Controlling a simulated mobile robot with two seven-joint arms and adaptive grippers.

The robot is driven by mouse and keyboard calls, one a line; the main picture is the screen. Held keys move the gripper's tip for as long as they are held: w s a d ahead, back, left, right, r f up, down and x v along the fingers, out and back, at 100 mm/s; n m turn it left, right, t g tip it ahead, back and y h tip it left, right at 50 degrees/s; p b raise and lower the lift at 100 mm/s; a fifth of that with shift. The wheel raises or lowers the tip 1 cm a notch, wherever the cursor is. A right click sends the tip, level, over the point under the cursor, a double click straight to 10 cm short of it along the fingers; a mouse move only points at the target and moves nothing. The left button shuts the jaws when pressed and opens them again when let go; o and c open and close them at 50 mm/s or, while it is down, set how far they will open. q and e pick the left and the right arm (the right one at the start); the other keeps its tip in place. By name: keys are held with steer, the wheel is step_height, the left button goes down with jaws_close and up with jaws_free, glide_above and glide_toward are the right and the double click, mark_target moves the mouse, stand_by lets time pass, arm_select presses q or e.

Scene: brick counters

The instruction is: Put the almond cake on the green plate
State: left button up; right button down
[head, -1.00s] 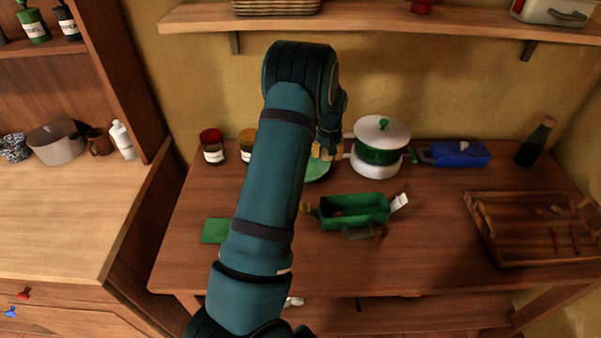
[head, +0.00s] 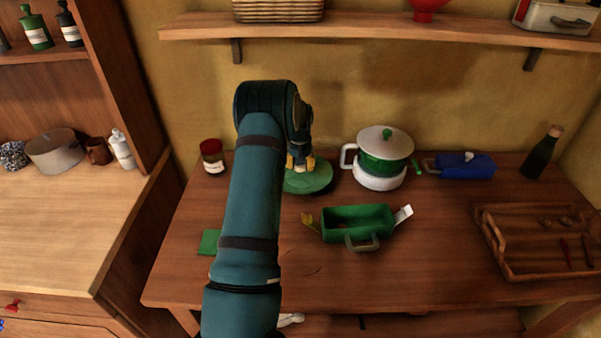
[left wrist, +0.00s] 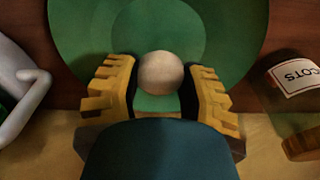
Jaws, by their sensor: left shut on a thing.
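The green plate (head: 315,181) lies on the wooden counter behind the green box, partly hidden by my left arm. In the left wrist view the green plate (left wrist: 85,25) fills the upper middle. My left gripper (head: 300,162) is over the plate, and its yellow fingers (left wrist: 160,88) are shut on a small round beige thing, the almond cake (left wrist: 161,72). The cake is over the plate; I cannot tell whether it touches it. The cake is hard to make out in the head view. My right gripper is not in view.
A white and green pot (head: 384,157) stands right of the plate. A green box (head: 357,222) sits in front, a blue box (head: 464,166) and dark bottle (head: 541,155) farther right. A wooden tray (head: 510,272) is at right. A labelled jar (head: 212,157) stands left.

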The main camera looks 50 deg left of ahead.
mark_target(300, 176)
arm_select(q)
steer(key=shift+f, duration=1.55)
steer(key=shift+f, duration=0.15)
steer(key=o, duration=0.9)
steer(key=r, duration=0.8)
steer(key=s+d+r+p, duration=0.1)
steer(key=r, duration=0.3)
steer(key=shift+r, duration=0.15)
